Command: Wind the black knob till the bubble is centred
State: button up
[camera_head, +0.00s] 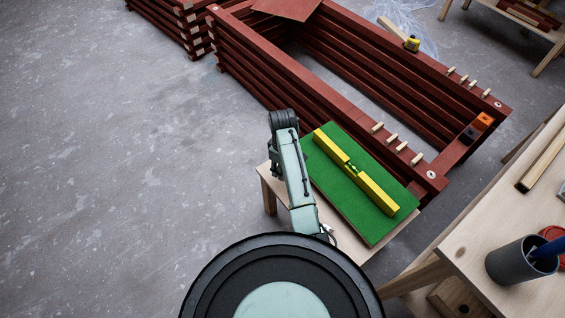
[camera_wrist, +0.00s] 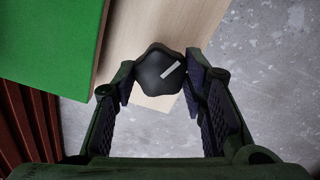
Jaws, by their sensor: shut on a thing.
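The black knob (camera_wrist: 152,78) has a lobed rim and a pale slanted line on its face. It sits between the fingers of my gripper (camera_wrist: 160,84), which is shut on it, one finger at each side. In the head view my arm hides the knob and the fingers. A yellow spirit level (camera_head: 376,193) lies diagonally on a green board (camera_head: 336,195), just right of my arm. Its green vial (camera_head: 351,168) is near the middle; the bubble is too small to make out. The green board also shows in the wrist view (camera_wrist: 48,45).
The board rests on a pale wooden stand (camera_head: 268,190). Stacked red battens (camera_head: 330,85) stand behind it, with several short dowels on top. A wooden bench (camera_head: 470,255) with a grey cup (camera_head: 510,262) is at the right. The floor at left is clear.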

jog(key=shift+s+m+p, duration=0.1)
jog(key=shift+m+p, duration=0.95)
jog(key=shift+m, duration=0.65)
jog(key=o, duration=1.2)
jog(key=shift+c, duration=0.2)
jog(key=shift+r, duration=0.15)
notch_tip(320, 180, up, 12)
